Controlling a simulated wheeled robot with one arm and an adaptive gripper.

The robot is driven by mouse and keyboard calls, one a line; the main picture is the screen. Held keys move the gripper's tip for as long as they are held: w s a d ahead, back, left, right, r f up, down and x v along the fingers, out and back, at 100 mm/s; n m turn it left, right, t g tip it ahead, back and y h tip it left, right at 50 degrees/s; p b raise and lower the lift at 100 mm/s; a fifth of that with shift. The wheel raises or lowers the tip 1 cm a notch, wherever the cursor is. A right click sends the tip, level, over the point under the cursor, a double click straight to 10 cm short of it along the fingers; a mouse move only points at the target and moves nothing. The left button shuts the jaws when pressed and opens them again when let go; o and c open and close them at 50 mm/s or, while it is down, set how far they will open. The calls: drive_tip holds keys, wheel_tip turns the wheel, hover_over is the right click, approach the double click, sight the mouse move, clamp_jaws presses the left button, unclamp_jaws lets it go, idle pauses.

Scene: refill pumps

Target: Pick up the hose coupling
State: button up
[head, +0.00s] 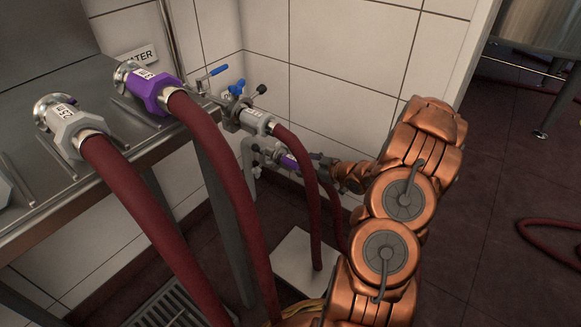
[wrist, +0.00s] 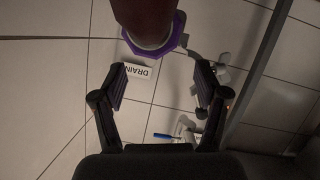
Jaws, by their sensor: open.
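Several hose couplings with dark red hoses are in the head view. A purple coupling (head: 288,161) sits low at the wall, just left of my gripper (head: 320,160), which is small and partly hidden here. In the wrist view, a purple coupling (wrist: 172,42) shows at the top with its hose (wrist: 145,12), beyond the fingertips. My gripper (wrist: 160,80) is open, with nothing between its fingers. A second purple coupling (head: 150,88) and a pale grey one (head: 75,127) are at the steel counter. Another pale coupling (head: 255,122) is on the wall valve.
The steel counter (head: 110,178) takes up the left, with hoses hanging from it. Blue-handled valve fittings (head: 218,71) are on the tiled wall near my gripper. A DRAIN sign (wrist: 138,70) is on the wall. The floor at right (head: 510,190) is mostly clear.

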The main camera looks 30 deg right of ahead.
sight(299, 163)
drive_tip(key=shift+b+x, duration=0.35)
drive_tip(key=shift+x, duration=0.9)
drive_tip(key=w+f+b, duration=0.1)
drive_tip(key=w, duration=0.1)
drive_tip(key=w+f+b, duration=0.1)
drive_tip(key=shift+w+f, duration=0.2)
drive_tip(key=shift+w, duration=0.2)
drive_tip(key=shift+w+a, duration=0.1)
drive_tip(key=shift+w, duration=0.35)
drive_tip(key=shift+f, duration=0.1)
clamp_jaws()
